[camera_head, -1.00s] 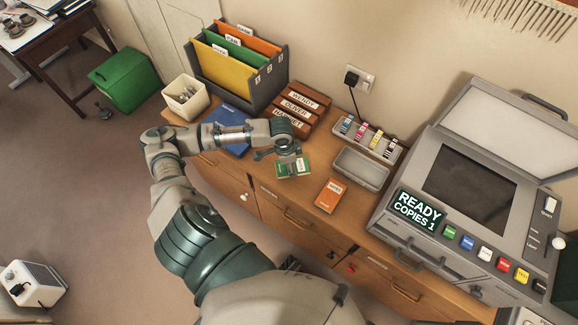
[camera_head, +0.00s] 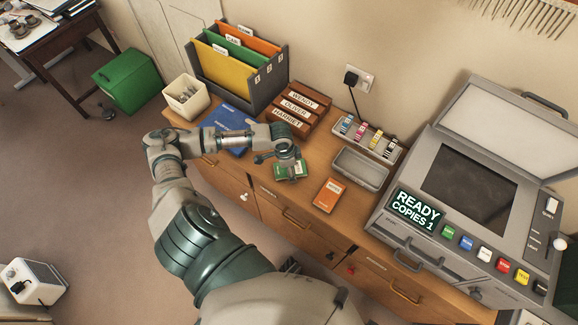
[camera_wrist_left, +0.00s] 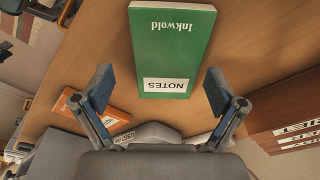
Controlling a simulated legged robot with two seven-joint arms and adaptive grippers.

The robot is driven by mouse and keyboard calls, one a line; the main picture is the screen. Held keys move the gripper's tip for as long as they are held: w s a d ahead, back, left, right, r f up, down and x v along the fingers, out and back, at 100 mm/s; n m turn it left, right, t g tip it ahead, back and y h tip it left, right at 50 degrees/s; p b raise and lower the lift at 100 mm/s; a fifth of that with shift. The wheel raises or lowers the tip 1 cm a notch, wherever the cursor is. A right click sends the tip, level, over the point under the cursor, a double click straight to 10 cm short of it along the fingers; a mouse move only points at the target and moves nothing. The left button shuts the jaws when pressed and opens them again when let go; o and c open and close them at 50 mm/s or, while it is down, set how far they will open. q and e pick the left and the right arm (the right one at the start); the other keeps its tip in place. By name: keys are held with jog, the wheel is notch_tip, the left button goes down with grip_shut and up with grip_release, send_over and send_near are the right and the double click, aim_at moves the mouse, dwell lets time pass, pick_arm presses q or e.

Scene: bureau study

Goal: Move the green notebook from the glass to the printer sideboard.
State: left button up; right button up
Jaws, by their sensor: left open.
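The green notebook (camera_head: 295,174) lies on the wooden sideboard top, between the blue folder and the orange notebook. In the left wrist view the green notebook (camera_wrist_left: 172,45) shows its cover, marked "Inkwold" and "NOTES". My left gripper (camera_head: 287,165) is over the notebook and partly covers it in the head view. In the left wrist view my left gripper (camera_wrist_left: 160,84) is open, its two fingers apart on either side of the notebook's near end. Nothing is between the fingertips, and the notebook is not gripped. I see no glass surface under it. My right gripper is out of view.
The orange notebook (camera_head: 330,195), a grey tray (camera_head: 361,168) and the printer (camera_head: 440,215) stand to the right. Wooden labelled trays (camera_head: 297,110) and a file rack (camera_head: 260,85) are behind. A blue folder (camera_head: 228,130) lies to the left.

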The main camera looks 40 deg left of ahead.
aim_at(285, 170)
pick_arm(q)
notch_tip(285, 170, up, 12)
jog(key=s+a+p, duration=0.1)
jog(key=p, duration=0.1)
jog(key=shift+s+a+f, duration=0.15)
jog(key=shift+s+f, duration=0.05)
jog(key=shift+s, duration=0.05)
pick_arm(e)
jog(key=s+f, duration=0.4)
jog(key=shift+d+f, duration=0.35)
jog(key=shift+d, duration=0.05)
pick_arm(q)
jog(key=shift+a, duration=0.15)
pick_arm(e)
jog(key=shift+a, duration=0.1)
